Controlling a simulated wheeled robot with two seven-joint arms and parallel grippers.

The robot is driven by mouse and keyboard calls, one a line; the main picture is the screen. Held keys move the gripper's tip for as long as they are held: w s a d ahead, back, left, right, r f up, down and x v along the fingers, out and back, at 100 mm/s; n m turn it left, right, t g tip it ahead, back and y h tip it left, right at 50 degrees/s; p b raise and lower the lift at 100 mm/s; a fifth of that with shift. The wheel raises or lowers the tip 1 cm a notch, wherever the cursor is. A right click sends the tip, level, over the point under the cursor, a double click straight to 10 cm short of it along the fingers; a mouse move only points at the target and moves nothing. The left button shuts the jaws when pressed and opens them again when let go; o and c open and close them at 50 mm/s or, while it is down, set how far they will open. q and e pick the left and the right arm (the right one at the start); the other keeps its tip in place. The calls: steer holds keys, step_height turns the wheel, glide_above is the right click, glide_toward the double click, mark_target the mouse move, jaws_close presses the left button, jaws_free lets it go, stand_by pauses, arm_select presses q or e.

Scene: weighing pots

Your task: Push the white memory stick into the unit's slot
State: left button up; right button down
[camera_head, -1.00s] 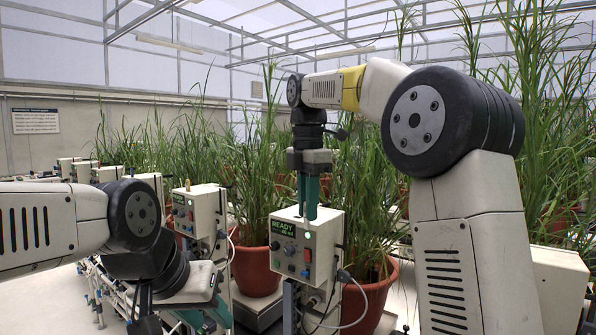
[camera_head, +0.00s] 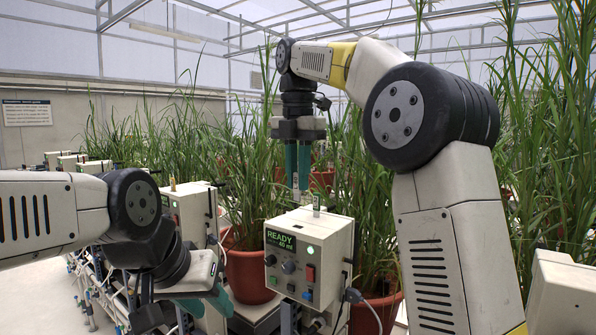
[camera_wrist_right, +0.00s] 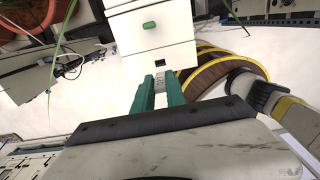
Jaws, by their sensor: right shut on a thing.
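The unit (camera_head: 330,238) is a pale box with a lit READY display, knobs and a red switch. In the right wrist view its pale top (camera_wrist_right: 165,40) shows a green part and a small dark opening, probably the slot (camera_wrist_right: 154,57). My right gripper (camera_head: 298,188) points down above the unit's back edge. In the wrist view its teal fingers (camera_wrist_right: 159,82) are shut on a small pale piece, the white memory stick (camera_wrist_right: 158,73), close to the dark opening and seemingly apart from it. My left gripper (camera_head: 205,302) hangs low at left; its finger gap is unclear.
A similar unit (camera_head: 190,208) stands to the left, with more behind it. Potted plants in red pots (camera_head: 248,275) stand behind and beside the unit. A cable (camera_head: 365,300) hangs at its right.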

mark_target(298, 193)
steer(key=shift+f, duration=2.55)
steer(key=shift+f, duration=1.15)
steer(key=c, duration=1.3)
jaws_free()
steer(key=shift+w+r, duration=0.1)
steer(key=shift+r, duration=3.8)
steer(key=shift+d, duration=0.1)
